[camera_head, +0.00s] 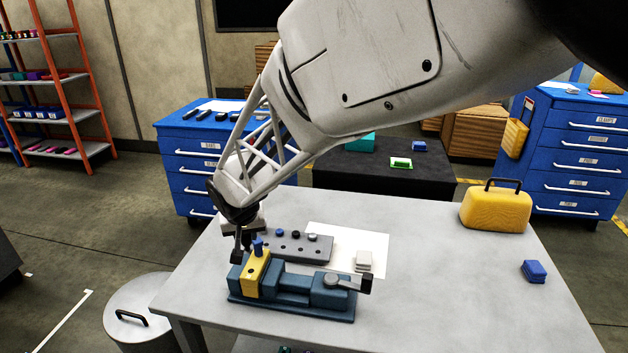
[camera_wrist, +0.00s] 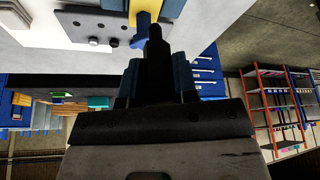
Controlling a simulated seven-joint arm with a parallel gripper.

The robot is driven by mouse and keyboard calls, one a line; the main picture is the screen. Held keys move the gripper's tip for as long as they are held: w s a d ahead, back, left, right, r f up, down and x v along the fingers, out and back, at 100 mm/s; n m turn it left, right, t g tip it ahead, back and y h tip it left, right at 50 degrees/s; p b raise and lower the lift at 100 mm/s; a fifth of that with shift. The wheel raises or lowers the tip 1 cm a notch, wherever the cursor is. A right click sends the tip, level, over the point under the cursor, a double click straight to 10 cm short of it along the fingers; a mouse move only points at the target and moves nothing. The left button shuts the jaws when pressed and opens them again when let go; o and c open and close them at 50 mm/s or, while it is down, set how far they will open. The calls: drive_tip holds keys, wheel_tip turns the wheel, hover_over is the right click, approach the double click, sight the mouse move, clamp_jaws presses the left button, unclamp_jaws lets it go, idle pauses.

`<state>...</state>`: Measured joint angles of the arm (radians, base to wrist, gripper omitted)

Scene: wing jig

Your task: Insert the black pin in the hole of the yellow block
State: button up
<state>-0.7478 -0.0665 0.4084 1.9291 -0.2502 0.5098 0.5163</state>
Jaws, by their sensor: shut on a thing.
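The yellow block (camera_head: 257,272) is clamped upright in a teal vise (camera_head: 300,291) on the grey table. A blue pin (camera_head: 258,246) stands at the top of the block. My gripper (camera_head: 237,252) is at the left side of the block, close to its top. It is shut on a dark piece, which looks like a black pin (camera_wrist: 154,37) in the wrist view; its lower end is hard to make out. The block also shows at the top of the wrist view (camera_wrist: 146,7). The block's hole is hidden.
A grey plate (camera_head: 262,243) behind the vise holds blue, black and grey pins. A yellow case (camera_head: 495,209) and a blue block (camera_head: 534,271) stand right. The table's front right is clear.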

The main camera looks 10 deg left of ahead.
sight(248, 250)
drive_tip(key=shift+f, duration=0.15)
drive_tip(key=shift+f, duration=3.05)
drive_tip(key=shift+f, duration=0.3)
drive_tip(key=shift+f, duration=0.35)
drive_tip(key=shift+f, duration=0.8)
drive_tip(key=o, duration=1)
drive_tip(key=shift+r, duration=0.1)
